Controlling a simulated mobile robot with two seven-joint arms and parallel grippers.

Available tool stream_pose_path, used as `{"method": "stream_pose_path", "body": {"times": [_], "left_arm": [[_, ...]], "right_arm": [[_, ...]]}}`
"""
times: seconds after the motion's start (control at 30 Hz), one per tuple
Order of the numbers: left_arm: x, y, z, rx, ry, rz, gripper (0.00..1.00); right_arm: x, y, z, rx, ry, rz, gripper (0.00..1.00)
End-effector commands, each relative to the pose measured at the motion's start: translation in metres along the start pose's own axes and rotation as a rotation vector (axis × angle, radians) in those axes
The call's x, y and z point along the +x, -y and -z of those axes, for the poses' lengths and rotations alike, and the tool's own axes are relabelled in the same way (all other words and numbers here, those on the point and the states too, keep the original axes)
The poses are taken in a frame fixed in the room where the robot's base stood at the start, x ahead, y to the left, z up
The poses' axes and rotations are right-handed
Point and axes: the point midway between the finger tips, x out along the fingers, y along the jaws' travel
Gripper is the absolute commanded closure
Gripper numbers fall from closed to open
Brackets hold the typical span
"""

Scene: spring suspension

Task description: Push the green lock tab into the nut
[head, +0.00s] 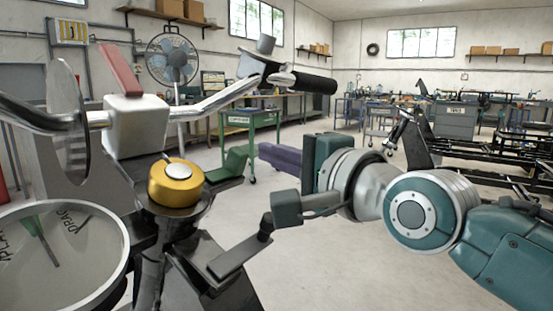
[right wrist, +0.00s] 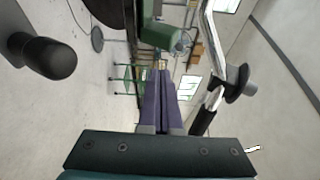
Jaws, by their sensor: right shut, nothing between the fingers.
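The gold nut (head: 176,186) with a pale centre sits on the dark top clamp of a motorcycle's steering head. The green lock tab (head: 232,164) stands just right of the nut, its inner end close to the nut's side. Whether it touches the nut I cannot tell. My right gripper (head: 262,153) comes in from the right with its purple fingers shut and empty, tips a short way right of the tab. In the right wrist view the shut fingers (right wrist: 161,76) point toward the green tab (right wrist: 162,33). My left gripper is not in view.
The chrome handlebar (head: 220,97) with a black grip passes above and behind the nut. A round gauge (head: 62,258) stands at the front left. A dark lever (head: 240,256) lies below my right gripper. A green cart (head: 250,120) stands behind; the floor between is clear.

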Motion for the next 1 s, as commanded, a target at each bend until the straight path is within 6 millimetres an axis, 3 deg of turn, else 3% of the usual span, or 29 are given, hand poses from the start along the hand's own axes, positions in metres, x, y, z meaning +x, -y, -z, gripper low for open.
{"method": "stream_pose_path", "body": {"times": [0.03, 0.3, 0.67, 0.9, 1.0], "left_arm": [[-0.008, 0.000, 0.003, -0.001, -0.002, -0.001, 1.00], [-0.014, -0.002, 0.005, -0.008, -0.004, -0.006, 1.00], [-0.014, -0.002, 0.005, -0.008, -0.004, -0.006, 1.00], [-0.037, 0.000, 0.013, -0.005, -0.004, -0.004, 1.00], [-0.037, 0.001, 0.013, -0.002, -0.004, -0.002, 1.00]], "right_arm": [[-0.003, 0.005, -0.006, 0.005, 0.000, 0.001, 1.00], [-0.010, 0.003, -0.025, 0.003, -0.001, 0.002, 1.00], [-0.011, 0.002, -0.026, 0.001, -0.003, 0.001, 1.00], [-0.017, 0.006, -0.046, 0.005, -0.002, -0.001, 1.00], [-0.018, 0.004, -0.050, 0.003, -0.003, 0.002, 1.00]]}}
